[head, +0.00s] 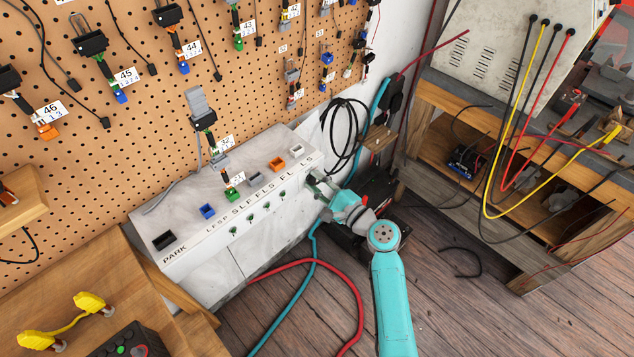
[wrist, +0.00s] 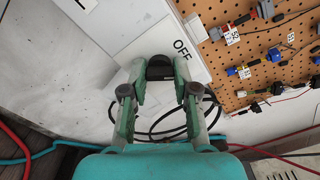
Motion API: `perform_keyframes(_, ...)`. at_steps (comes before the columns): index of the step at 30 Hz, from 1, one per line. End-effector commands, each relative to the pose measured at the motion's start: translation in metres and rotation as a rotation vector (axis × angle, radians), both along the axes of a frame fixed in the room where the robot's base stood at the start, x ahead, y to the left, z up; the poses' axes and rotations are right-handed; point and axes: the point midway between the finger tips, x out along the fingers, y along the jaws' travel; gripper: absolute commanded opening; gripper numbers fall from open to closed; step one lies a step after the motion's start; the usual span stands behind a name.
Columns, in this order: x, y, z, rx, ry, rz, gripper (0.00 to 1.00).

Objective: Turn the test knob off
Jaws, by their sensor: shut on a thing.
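The black test knob (wrist: 159,68) shows in the wrist view on a white panel, with the word OFF printed just to its upper right. My gripper (wrist: 160,84) is shut on the knob, one finger on each side. The fingers cover the knob's sides, and I cannot tell which way its pointer faces. In the head view my gripper (head: 318,184) is at the right end of the white test box (head: 205,268); the knob is hidden there.
The box top holds colored sockets and a PARK slot (head: 164,240). A pegboard (head: 150,110) with hanging tagged connectors stands behind. Black cable loops (head: 346,130) hang by the box's right end. Red and teal hoses lie on the floor. A wooden bench (head: 480,120) stands right.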

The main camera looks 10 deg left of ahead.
Motion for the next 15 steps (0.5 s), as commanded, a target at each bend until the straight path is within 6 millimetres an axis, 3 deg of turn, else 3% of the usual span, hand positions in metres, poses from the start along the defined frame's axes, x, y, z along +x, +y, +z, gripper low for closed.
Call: perform_keyframes(15,-0.0005,0.0003,-0.0006,-0.267,-0.341,0.001,0.00)
